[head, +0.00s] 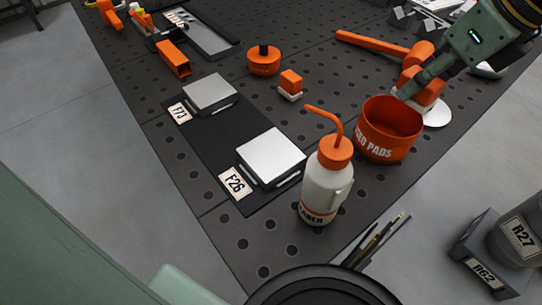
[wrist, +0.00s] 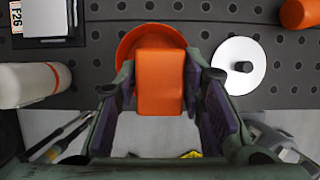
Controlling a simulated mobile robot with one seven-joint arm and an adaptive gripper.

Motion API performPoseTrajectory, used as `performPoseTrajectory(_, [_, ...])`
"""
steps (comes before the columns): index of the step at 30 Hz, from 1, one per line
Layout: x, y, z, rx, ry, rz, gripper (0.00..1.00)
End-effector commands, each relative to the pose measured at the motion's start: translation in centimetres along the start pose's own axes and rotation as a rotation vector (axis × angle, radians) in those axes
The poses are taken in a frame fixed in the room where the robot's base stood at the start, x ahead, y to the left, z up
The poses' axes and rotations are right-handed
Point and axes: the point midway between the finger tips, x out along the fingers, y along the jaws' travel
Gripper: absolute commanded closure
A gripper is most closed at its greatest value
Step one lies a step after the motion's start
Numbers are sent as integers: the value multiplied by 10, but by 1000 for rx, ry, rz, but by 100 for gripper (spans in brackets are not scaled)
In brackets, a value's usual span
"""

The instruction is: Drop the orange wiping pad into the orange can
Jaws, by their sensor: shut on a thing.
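My gripper (head: 408,90) is shut on an orange block-shaped wiping pad (head: 427,86), which fills the middle of the wrist view (wrist: 160,82) between the two fingers (wrist: 162,88). The orange can (head: 388,143) stands open on the dark table, with "PADS" lettering on its side. In the head view the held pad is beside the can's upper right rim. In the wrist view the can (wrist: 128,48) shows behind the pad, partly hidden by it. The can's bottom is hidden.
A white bottle with an orange spout (head: 326,185) stands left of the can. A white disc (wrist: 240,66) lies to its right. A second orange-and-white block (head: 290,84) sits farther back, near an orange round container (head: 263,62). A black mat (head: 205,140) carries two plates.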

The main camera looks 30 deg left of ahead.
Motion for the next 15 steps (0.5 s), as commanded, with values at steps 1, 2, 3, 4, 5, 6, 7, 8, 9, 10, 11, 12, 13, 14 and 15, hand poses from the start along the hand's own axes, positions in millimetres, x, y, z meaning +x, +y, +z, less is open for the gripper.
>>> performPoseTrajectory(1, [3,0,-1,0,0,0,90])
performPoseTrajectory(2, [3,0,-1,0,0,0,90])
performPoseTrajectory(3, [3,0,-1,0,0,0,90])
performPoseTrajectory(4, [3,0,-1,0,0,0,90])
performPoseTrajectory(5, [3,0,-1,0,0,0,90])
performPoseTrajectory(6, [2,0,-1,0,0,0,90])
performPoseTrajectory(7, [2,0,-1,0,0,0,90])
performPoseTrajectory(8, [2,0,-1,0,0,0,90])
performPoseTrajectory(9, [2,0,-1,0,0,0,63])
performPoseTrajectory(10, [2,0,-1,0,0,0,61])
performPoseTrajectory(11, [2,0,-1,0,0,0,59])
performPoseTrajectory(12, [2,0,-1,0,0,0,56])
performPoseTrajectory(13, [2,0,-1,0,0,0,54])
performPoseTrajectory(14, [2,0,-1,0,0,0,52])
performPoseTrajectory(15, [2,0,-1,0,0,0,50])
